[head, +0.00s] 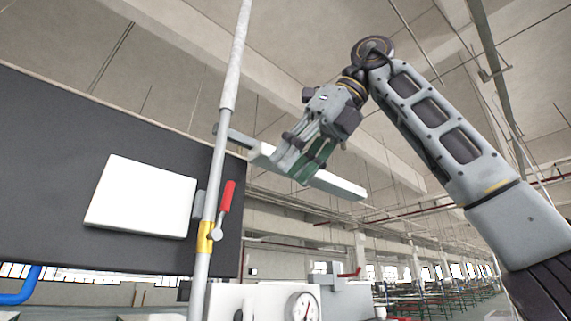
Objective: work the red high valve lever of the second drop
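The red valve lever (226,195) sits on a small valve on the light vertical pipe (232,62) left of centre. It stands nearly upright, tilted a little to the right, with its red grip at the top. A yellow fitting (205,237) is on the pipe beside the lever's pivot. My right gripper (303,172) hangs above and to the right of the lever, clear of it, with green pads at its fingers. Its finger gap is unclear from this angle, and I see nothing held. My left gripper is not in view.
A dark panel (60,130) with a white plate (142,197) stands behind the pipe on the left. A light beam (338,186) appears behind my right gripper. A round gauge (303,307) is at the bottom. Open space lies between the lever and my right arm.

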